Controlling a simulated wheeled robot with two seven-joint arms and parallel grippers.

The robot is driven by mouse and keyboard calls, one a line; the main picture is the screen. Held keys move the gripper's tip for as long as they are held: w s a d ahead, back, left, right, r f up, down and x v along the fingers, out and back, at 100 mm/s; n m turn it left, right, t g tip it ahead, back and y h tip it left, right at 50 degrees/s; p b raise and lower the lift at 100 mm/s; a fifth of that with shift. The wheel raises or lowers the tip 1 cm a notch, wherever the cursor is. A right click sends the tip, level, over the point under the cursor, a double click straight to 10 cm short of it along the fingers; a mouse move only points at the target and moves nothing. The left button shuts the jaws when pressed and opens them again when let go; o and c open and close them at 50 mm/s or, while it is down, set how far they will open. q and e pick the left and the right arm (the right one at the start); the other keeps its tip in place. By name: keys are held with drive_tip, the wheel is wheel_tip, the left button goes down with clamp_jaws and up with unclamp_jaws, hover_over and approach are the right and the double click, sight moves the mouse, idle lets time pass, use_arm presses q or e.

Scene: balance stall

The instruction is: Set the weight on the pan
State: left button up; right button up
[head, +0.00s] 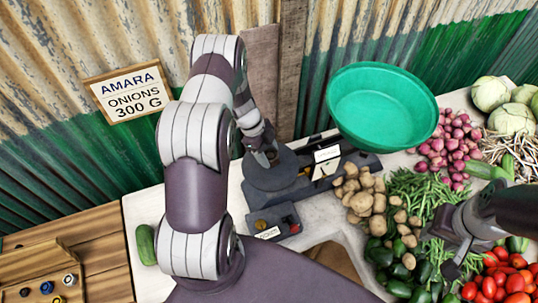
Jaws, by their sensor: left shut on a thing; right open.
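A balance has a large green bowl (383,105) on its right side and a dark flat pan (270,178) on its left side. My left gripper (264,155) is just above this dark pan and shut on a small dark thing, likely the weight, mostly hidden by the fingers. I cannot tell whether it touches the pan. A dark box of weights (275,220) sits in front of the balance, with a small brass piece in it. My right gripper (457,250) is open and empty over the vegetables at the right.
Potatoes (362,200), onions (450,145), green beans (420,190), green peppers (405,275) and tomatoes (500,280) crowd the right. A cucumber (145,245) lies at the left. A sign reading "AMARA ONIONS 300 G" (128,93) hangs on the corrugated wall. A wooden tray (40,275) holds several small round pieces.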

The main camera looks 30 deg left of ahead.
sight(269, 158)
use_arm(q)
wheel_tip(269, 158, down, 3)
drive_tip(key=shift+w+r, duration=0.1)
drive_tip(key=shift+w, duration=0.05)
drive_tip(key=shift+w+f, duration=0.25)
drive_tip(key=shift+f, duration=0.1)
drive_tip(key=shift+s+f, duration=0.1)
drive_tip(key=shift+s, duration=0.2)
drive_tip(key=o, duration=1.5)
drive_tip(key=shift+c, duration=0.2)
drive_tip(key=shift+w, duration=0.1)
use_arm(e)
drive_tip(key=shift+w+r, duration=0.2)
drive_tip(key=shift+w, duration=0.15)
